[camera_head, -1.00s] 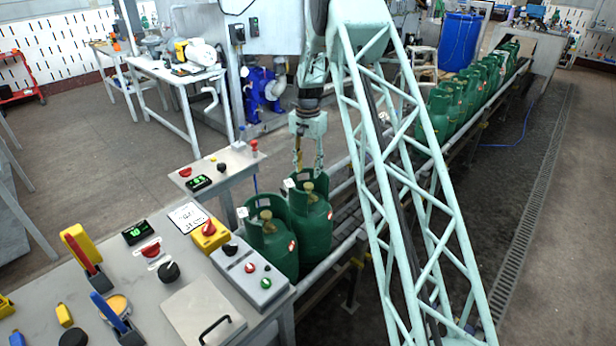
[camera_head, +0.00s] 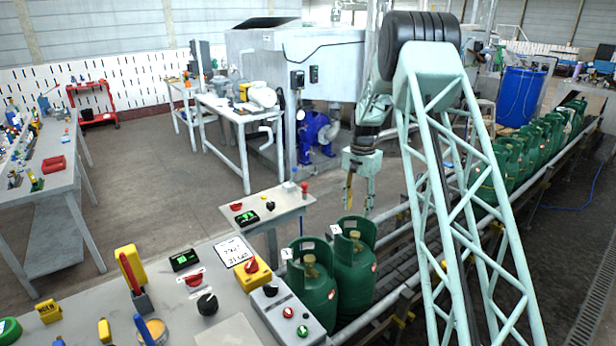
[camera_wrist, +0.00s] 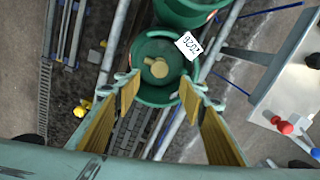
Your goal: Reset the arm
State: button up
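My gripper (camera_head: 358,204) hangs pointing down above the two near green gas cylinders. Its yellow-padded fingers are apart with nothing between them. The right one of the pair (camera_head: 356,278) stands upright almost below the fingers, its collar clear of the fingertips. The left one (camera_head: 314,292) stands beside it, nearer the control desk. In the wrist view my gripper (camera_wrist: 162,90) is open over a green cylinder (camera_wrist: 150,92) with a brass valve and a white number tag. Part of a second green cylinder (camera_wrist: 186,12) shows at the top edge.
The conveyor rail (camera_head: 400,290) runs back to a row of several green cylinders (camera_head: 510,160). A control desk (camera_head: 220,275) with knobs and buttons is at front left, a small panel stand (camera_head: 275,208) behind it. A blue drum (camera_head: 522,95) stands at the back right.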

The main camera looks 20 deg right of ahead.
jog(key=shift+r, duration=0.1)
jog(key=s+a+r+n, duration=0.1)
jog(key=s+a+r, duration=0.35)
jog(key=r, duration=0.35)
jog(key=s+a+r+n+t, duration=0.1)
jog(key=s+a+r, duration=0.2)
jog(key=s+r, duration=0.35)
jog(key=s+a+r+n, duration=0.2)
jog(key=s+a+r, duration=0.2)
jog(key=r, duration=0.6)
jog(key=s+a+r+n, duration=0.1)
jog(key=s+a+r, duration=0.25)
jog(key=s, duration=0.25)
jog(key=s+a+r+n+t, duration=0.1)
jog(key=s+a+r, duration=0.1)
jog(key=s+r, duration=0.3)
jog(key=s+a+r+n, duration=0.1)
jog(key=s+a+r, duration=0.15)
jog(key=s, duration=0.45)
jog(key=s+a+n+t, duration=0.1)
jog(key=s+a+n, duration=0.1)
jog(key=s, duration=1.3)
jog(key=s+a+n+t, duration=0.1)
jog(key=s+a, duration=0.3)
jog(key=s, duration=1.1)
jog(key=shift+a+f+n, duration=0.2)
jog(key=shift+f+n, duration=0.1)
jog(key=shift+n, duration=0.3)
